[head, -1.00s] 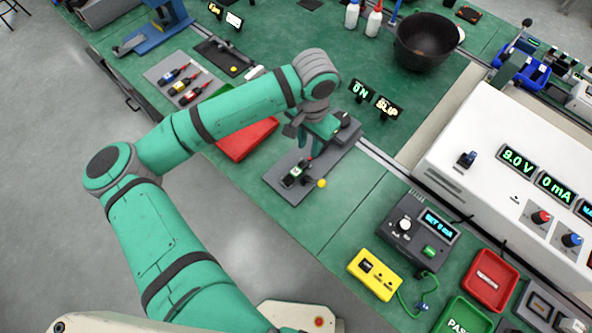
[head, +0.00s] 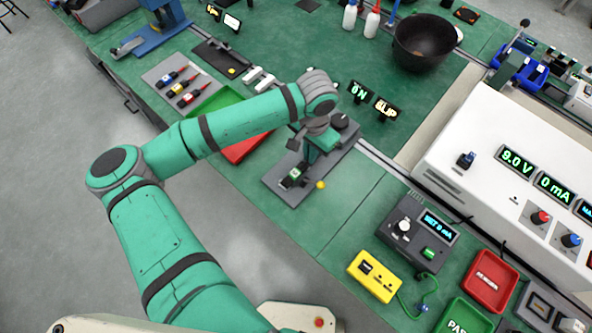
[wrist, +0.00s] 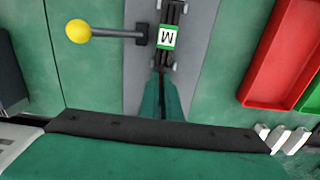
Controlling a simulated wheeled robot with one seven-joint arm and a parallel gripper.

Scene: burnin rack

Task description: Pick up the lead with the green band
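The lead with the green band (head: 294,176) lies in a fixture on a grey plate (head: 290,197) on the green bench. In the wrist view, its white label marked M with green edges (wrist: 168,37) shows between dark rails, beside a lever with a yellow knob (wrist: 77,31). My gripper (head: 309,160) is low over the plate, just behind the banded part. In the wrist view, its teal fingers (wrist: 162,83) point at the lead and lie close together. A thin dark line runs between them. Whether they grip the lead is hidden.
Several other leads (head: 183,90) lie on a grey mat at upper left. A red tray (head: 240,150) and a green tray (head: 216,101) stand left of the plate. A grey control box (head: 415,230) and yellow box (head: 374,275) stand to the right. Bench between is clear.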

